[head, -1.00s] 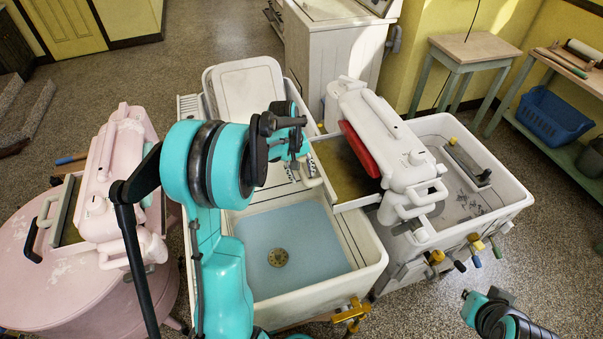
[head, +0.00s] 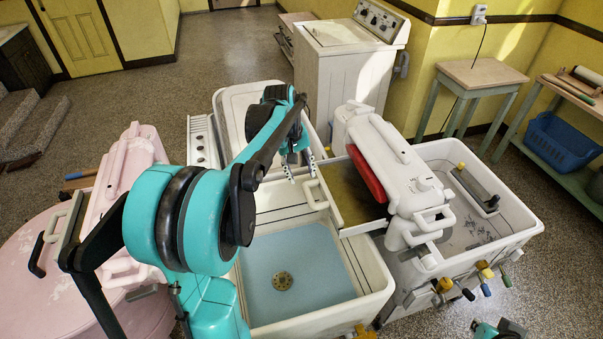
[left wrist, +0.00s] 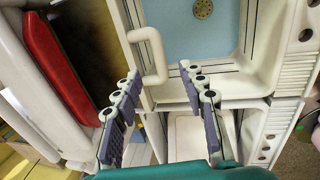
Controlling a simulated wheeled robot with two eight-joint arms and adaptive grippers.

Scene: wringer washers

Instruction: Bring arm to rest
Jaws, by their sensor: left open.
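My left arm (head: 161,224) reaches in from the lower left, its big turquoise joint close to the camera. My left gripper (head: 301,176) is open and empty, pointing down over the seam between the two basins of the double sink. In the left wrist view the two fingers (left wrist: 158,88) stand wide apart with nothing between them. The white sink rim and a curved white handle (left wrist: 150,55) lie beyond them. Only a small piece of my right arm (head: 486,331) shows at the bottom right edge; its gripper is not visible.
The sink's near basin (head: 297,262) has a blue floor and a drain. A white wringer (head: 398,165) with a red part (head: 367,174) stands right of it, above a white tub (head: 490,225). A pink washer (head: 125,175) is at left. Open floor lies behind.

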